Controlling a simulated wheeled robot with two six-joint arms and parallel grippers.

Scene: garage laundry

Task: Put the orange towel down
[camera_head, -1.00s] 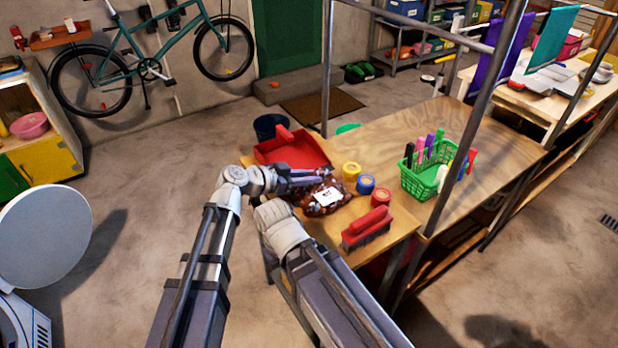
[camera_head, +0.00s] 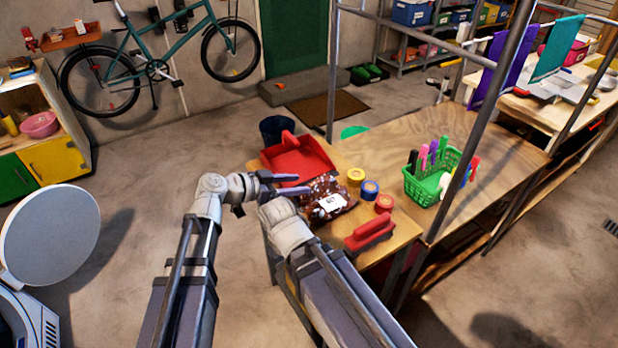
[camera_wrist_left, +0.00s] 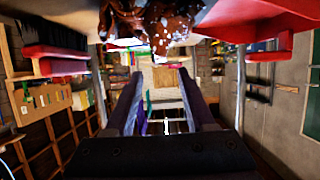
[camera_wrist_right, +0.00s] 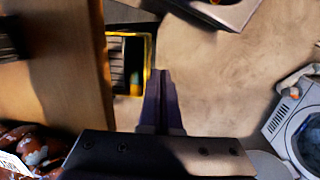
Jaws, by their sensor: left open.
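I see no orange towel in any view. My left gripper (camera_head: 284,184) is open and empty in the head view, beside a brown speckled bag with a white label (camera_head: 328,200) and in front of a red dustpan (camera_head: 300,158). In the left wrist view its two fingers (camera_wrist_left: 160,105) stand apart with nothing between them, and the bag (camera_wrist_left: 150,25) shows at the top. In the right wrist view my right gripper (camera_wrist_right: 162,85) has its fingers together, with nothing visible in them. In the head view its fingers are hidden behind its own wrist.
Purple (camera_head: 503,65) and teal (camera_head: 556,48) towels hang at right. Floor at left is open.

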